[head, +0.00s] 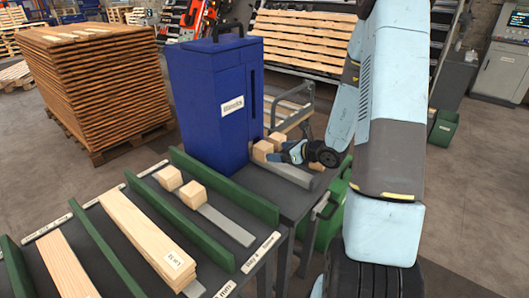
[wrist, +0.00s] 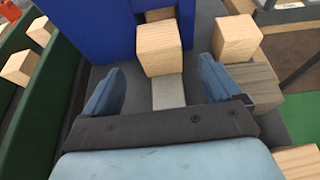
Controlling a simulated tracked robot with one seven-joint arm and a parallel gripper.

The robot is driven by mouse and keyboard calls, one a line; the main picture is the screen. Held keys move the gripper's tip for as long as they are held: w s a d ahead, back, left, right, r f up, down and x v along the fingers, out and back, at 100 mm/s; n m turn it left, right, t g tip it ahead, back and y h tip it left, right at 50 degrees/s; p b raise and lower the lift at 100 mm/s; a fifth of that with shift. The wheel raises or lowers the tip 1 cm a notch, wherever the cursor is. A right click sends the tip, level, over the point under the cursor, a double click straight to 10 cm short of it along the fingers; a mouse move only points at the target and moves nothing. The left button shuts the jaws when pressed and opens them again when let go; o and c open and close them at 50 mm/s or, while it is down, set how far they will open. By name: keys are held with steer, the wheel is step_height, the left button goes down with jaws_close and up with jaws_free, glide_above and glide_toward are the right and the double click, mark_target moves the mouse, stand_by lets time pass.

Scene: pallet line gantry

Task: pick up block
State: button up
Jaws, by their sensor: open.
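A pale wooden block (wrist: 160,49) stands on a grey strip just ahead of my gripper (wrist: 162,72) in the wrist view. It is centred between the two blue fingers, which are spread wide and do not appear to touch it. In the head view my gripper (head: 281,152) is beside this block (head: 262,151), right of the blue cabinet. A second block (wrist: 159,14) shows partly behind the first. Another block (wrist: 237,38) stands to the right, beyond the right finger. Which block the task means is not marked.
The tall blue cabinet (head: 212,95) stands close to the left of these blocks. Green dividers (head: 225,188) separate lanes on the dark table. Two more blocks (head: 193,194) and long planks (head: 148,237) lie in other lanes. A greyish wooden piece (wrist: 254,82) lies near the right finger.

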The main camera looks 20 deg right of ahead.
mark_target(263, 149)
steer(key=shift+x, duration=4.4)
steer(key=shift+w+r, duration=0.1)
steer(key=shift+r, duration=0.1)
steer(key=c, duration=1.1)
steer(key=shift+r, duration=0.1)
